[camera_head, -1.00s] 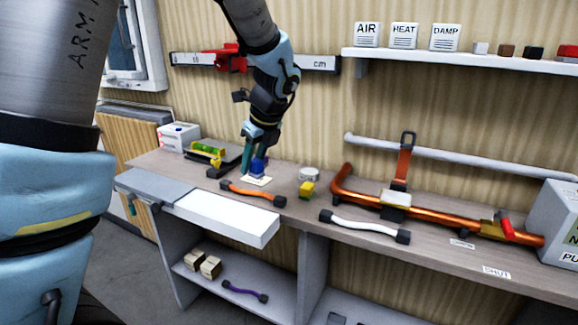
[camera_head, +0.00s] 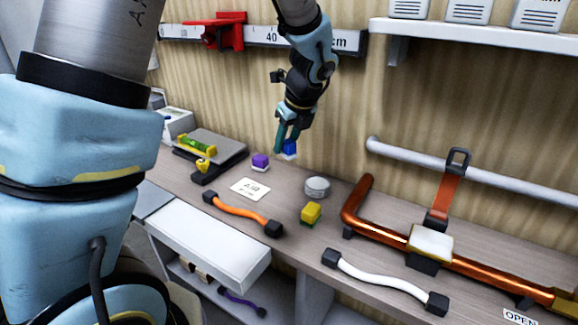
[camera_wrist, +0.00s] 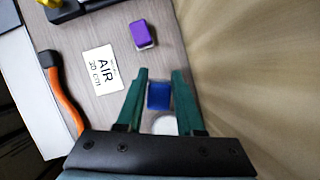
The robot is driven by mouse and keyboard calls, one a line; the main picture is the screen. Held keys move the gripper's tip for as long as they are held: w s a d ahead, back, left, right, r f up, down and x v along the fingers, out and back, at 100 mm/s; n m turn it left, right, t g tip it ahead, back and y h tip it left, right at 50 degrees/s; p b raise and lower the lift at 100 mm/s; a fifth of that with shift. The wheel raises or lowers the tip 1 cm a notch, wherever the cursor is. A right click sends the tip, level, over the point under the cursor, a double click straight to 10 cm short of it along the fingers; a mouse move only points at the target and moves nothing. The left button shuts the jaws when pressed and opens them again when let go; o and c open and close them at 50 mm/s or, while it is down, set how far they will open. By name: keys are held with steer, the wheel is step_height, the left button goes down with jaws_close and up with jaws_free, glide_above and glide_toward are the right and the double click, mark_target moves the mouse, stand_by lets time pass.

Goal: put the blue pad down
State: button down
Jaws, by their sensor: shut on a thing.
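The blue pad (camera_head: 290,147) is a small blue block with a pale underside, between the fingers of my gripper (camera_head: 286,152). It also shows in the wrist view (camera_wrist: 158,96), with a green finger on each side. My gripper is shut on it and seems to hold it above the back of the bench, near the wall. The white card marked AIR, 20 cm (camera_wrist: 103,69) lies flat and bare on the bench, to the left of the gripper. A purple block (camera_head: 260,160) with a pale base sits just behind the card.
A round grey tin (camera_head: 317,187) and a yellow-green block (camera_head: 311,213) stand right of the card. An orange handle (camera_head: 242,213) and a white handle (camera_head: 385,283) lie near the front edge. A copper pipe (camera_head: 385,243) bounds the right. Bare bench (camera_head: 285,184) lies between card and tin.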

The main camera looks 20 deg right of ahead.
mark_target(282, 174)
steer(key=shift+f, duration=3.25)
steer(key=c, duration=0.5)
jaws_free()
steer(key=shift+f, duration=0.1)
steer(key=shift+c, duration=0.2)
